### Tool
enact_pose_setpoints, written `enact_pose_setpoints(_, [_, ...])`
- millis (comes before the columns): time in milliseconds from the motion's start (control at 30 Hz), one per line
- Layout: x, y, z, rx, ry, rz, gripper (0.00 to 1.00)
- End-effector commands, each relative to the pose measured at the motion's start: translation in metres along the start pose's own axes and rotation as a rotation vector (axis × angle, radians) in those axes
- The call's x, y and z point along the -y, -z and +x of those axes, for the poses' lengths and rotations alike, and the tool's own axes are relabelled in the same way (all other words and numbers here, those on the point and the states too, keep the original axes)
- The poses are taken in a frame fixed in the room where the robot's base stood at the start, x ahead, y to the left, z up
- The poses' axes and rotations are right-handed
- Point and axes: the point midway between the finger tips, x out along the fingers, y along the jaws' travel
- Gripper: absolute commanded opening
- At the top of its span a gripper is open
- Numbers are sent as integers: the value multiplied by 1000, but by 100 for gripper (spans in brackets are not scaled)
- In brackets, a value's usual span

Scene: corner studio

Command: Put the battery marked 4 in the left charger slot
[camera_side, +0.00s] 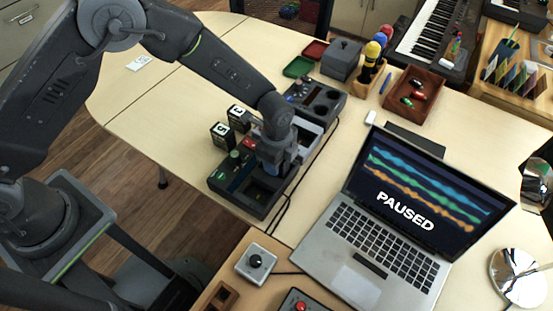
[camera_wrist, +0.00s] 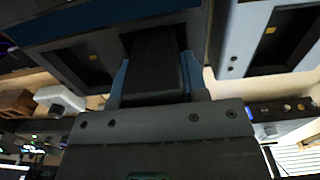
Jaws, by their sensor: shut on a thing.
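The dark charger (camera_side: 215,180) lies on the table in the side view, with an open dark slot at its near right end. My gripper (camera_side: 274,165) is directly over it, pointing down, and hides part of it. In the wrist view my gripper (camera_wrist: 155,82) is shut on a black battery (camera_wrist: 153,62) between its blue fingers. The number on this battery is not visible. A charger face with dark slots (camera_wrist: 82,62) spans the top of the wrist view. I cannot tell whether the battery is inside a slot or above it.
Two black batteries, one marked 5 (camera_side: 222,136) and another (camera_side: 239,118), stand left of the charger. A dark device with round wells (camera_side: 318,100) is behind. A laptop (camera_side: 400,210) stands to the right, with a black cable between.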

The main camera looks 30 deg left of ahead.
Motion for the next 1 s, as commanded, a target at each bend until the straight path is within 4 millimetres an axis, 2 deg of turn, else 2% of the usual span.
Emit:
enact_pose_setpoints(33, [-2, -1, 8, 3, -3, 2, 7])
enact_pose_setpoints(500, [-3, -1, 8, 3, -4, 2, 7])
enact_pose_setpoints(1000, [-3, -1, -4, 3, -6, 2, 7])
